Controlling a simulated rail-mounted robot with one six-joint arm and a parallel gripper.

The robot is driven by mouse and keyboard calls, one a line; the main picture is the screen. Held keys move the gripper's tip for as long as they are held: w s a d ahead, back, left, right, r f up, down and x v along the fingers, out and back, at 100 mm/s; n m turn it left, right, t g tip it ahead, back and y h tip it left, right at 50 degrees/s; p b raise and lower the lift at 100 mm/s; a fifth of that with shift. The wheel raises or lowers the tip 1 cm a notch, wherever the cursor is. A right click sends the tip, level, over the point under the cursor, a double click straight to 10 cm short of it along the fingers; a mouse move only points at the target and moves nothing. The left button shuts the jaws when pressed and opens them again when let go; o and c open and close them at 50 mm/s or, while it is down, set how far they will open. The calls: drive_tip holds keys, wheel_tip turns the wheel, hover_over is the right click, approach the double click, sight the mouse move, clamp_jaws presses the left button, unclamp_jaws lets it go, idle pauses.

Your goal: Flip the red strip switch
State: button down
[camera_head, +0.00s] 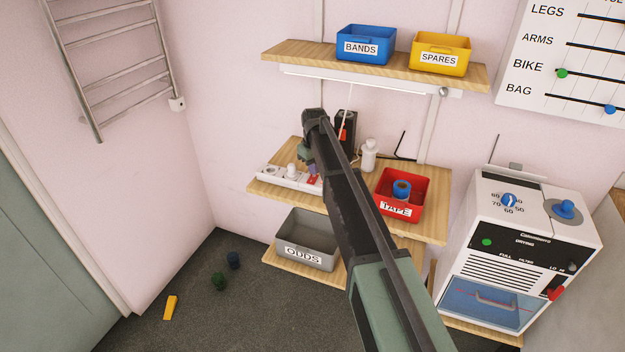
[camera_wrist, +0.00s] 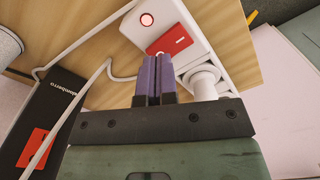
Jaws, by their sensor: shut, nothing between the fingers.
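The white power strip (camera_head: 277,175) lies on the left part of the wooden shelf. Its red switch (camera_wrist: 170,44) is a rocker with a white mark, and it also shows in the head view (camera_head: 314,181). A round red-ringed light (camera_wrist: 147,19) sits beside the rocker on the strip. My gripper (camera_wrist: 158,56) has purple fingers held together with nothing between them. The fingertips are over the near edge of the red switch in the wrist view; I cannot tell whether they touch it. In the head view my gripper (camera_head: 312,170) is low over the strip's right end.
A white plug (camera_wrist: 205,82) stands in the strip close to my fingers. A white cable (camera_wrist: 92,82) runs past a dark box (camera_wrist: 48,120). A white bottle (camera_head: 369,155) and the red TAPE bin (camera_head: 417,210) stand to the right. An upper shelf (camera_head: 300,53) overhangs.

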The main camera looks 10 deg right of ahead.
drive_tip(key=shift+f+b, duration=0.65)
drive_tip(key=shift+f, duration=0.05)
wheel_tip(320, 180, up, 7)
drive_tip(key=p, duration=0.7)
drive_tip(key=shift+r, duration=0.15)
drive_tip(key=s+m, duration=0.5)
drive_tip(key=s, duration=3.2)
drive_tip(key=shift+s, duration=0.3)
